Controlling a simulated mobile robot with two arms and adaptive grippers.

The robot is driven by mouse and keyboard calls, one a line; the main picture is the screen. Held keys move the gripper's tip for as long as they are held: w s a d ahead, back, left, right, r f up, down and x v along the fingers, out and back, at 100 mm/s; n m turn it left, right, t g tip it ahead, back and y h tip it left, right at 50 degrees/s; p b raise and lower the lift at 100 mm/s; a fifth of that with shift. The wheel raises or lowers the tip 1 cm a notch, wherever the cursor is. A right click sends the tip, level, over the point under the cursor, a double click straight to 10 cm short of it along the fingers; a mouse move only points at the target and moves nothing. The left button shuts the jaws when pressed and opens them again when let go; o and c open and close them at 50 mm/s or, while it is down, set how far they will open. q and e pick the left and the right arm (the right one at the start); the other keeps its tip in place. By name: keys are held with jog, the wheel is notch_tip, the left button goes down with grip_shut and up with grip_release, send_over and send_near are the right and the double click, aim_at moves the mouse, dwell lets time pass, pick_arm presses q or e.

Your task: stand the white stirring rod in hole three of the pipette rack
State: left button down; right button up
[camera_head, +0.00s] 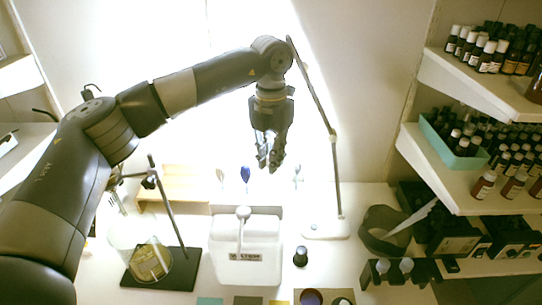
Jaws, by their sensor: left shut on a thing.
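My left gripper (270,160) hangs fingers down in front of the bright back wall, above the rack's right part. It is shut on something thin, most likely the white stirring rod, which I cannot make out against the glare. The pale wooden pipette rack (172,196) stands at the back of the table, its right part washed out by light. A pale item (220,174), a blue-topped item (245,174) and another pale item (297,172) stand upright along it. The holes are too small and bright to tell apart. My right gripper is out of view.
A white balance-like device (246,260) stands in front of the rack. A thin lamp or stand pole (335,170) rises close to the right. A dark stand (160,272) with a glass vessel is at left, a dark bowl (385,243) at right, and bottle shelves (455,185) beyond.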

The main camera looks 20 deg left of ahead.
pick_arm(q)
jog(key=shift+f, duration=0.2)
jog(key=shift+f+b, duration=0.7)
jog(key=shift+f, duration=0.15)
jog(key=c, duration=1.5)
grip_release()
jog(key=shift+r+p, duration=1.55)
jog(key=shift+r, duration=1)
